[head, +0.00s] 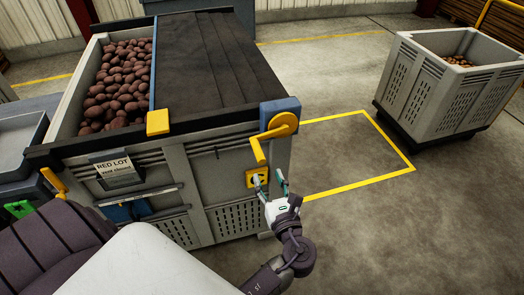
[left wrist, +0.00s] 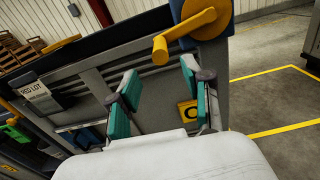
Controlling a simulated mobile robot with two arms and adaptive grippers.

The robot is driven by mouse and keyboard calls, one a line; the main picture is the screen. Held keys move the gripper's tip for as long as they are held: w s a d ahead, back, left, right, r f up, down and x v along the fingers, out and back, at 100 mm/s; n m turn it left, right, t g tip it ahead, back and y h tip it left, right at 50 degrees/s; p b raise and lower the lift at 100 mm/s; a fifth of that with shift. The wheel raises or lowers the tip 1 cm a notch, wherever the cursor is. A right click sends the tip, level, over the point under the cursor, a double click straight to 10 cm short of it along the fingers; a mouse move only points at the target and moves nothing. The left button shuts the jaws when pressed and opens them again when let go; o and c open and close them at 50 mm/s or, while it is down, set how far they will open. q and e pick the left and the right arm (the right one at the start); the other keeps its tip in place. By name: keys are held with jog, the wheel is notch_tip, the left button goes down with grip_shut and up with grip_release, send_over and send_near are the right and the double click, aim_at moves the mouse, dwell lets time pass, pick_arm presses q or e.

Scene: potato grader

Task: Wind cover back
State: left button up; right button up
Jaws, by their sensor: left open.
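The dark slatted cover (head: 215,60) lies over the right part of a big grey bin (head: 190,165). Its blue leading edge (head: 154,65) ends in a yellow block (head: 157,122). Left of that edge, red-brown potatoes (head: 118,85) lie exposed. A yellow crank (head: 259,150) hangs from a yellow disc on a blue housing at the bin's near right corner; the crank also shows in the left wrist view (left wrist: 185,34). My left gripper (head: 268,181) is open and empty, just below the crank, apart from it. Its teal-padded fingers spread below the crank in the left wrist view (left wrist: 160,92).
A yellow-black fitting (head: 256,178) sits on the bin wall by my left fingers. A RED LOT sign (head: 117,168) hangs on the bin's front. Another grey bin (head: 430,95) with potatoes stands at right. Floor inside the yellow marking (head: 385,137) is clear.

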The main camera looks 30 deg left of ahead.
aim_at(258, 151)
pick_arm(q)
jog(key=p+x, duration=0.1)
jog(key=x, duration=1)
jog(key=shift+w+f, duration=0.1)
grip_shut()
